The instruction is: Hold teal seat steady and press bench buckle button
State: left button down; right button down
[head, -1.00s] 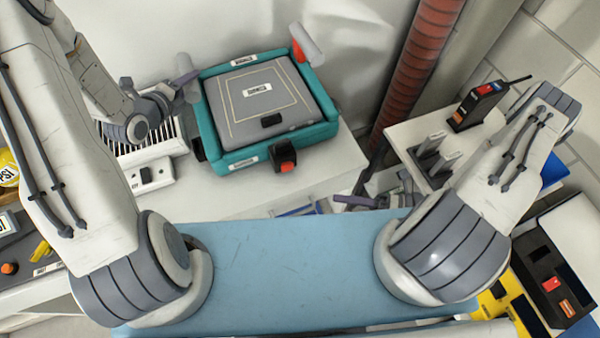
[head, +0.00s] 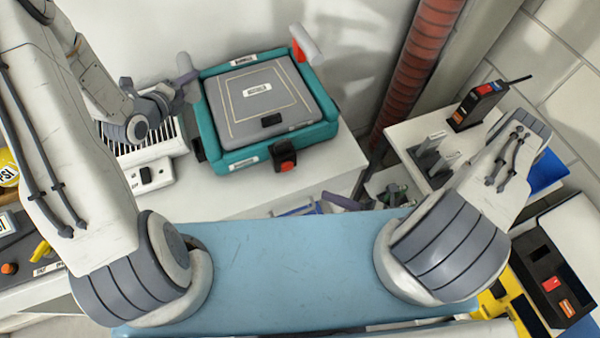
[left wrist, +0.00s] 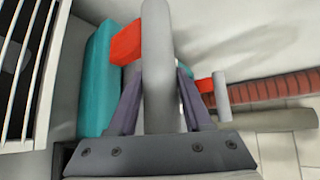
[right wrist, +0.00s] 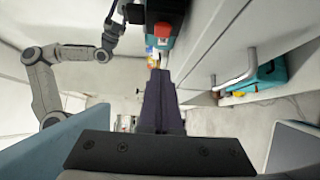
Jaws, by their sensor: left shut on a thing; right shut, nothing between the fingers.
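The teal seat (head: 208,133) with a grey cushion sits on the white bench top. It has a grey armrest bar on a red bracket at each side. My left gripper (head: 188,78) is shut on the left armrest bar, which stands between its fingers in the left wrist view (left wrist: 162,65). The buckle (head: 283,155), black with a red button, is at the seat's front edge. It also shows at the top of the right wrist view (right wrist: 162,32). My right gripper (head: 338,200) is shut and empty, below and right of the buckle, apart from it.
A white vented unit (head: 152,174) with a black switch is left of the seat. A red ribbed column (head: 420,60) stands right of it. A side table (head: 405,130) holds a black radio (head: 478,108). The bench top is clear right of the buckle.

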send_near(285, 169)
jog(key=s+a, duration=0.1)
jog(key=a, duration=0.3)
jog(key=shift+w+a, duration=0.2)
jog(key=shift+w, duration=0.4)
jog(key=shift+w+a, duration=0.2)
jog(key=shift+w, duration=0.4)
jog(key=shift+w+a, duration=0.15)
jog(key=shift+w, duration=0.5)
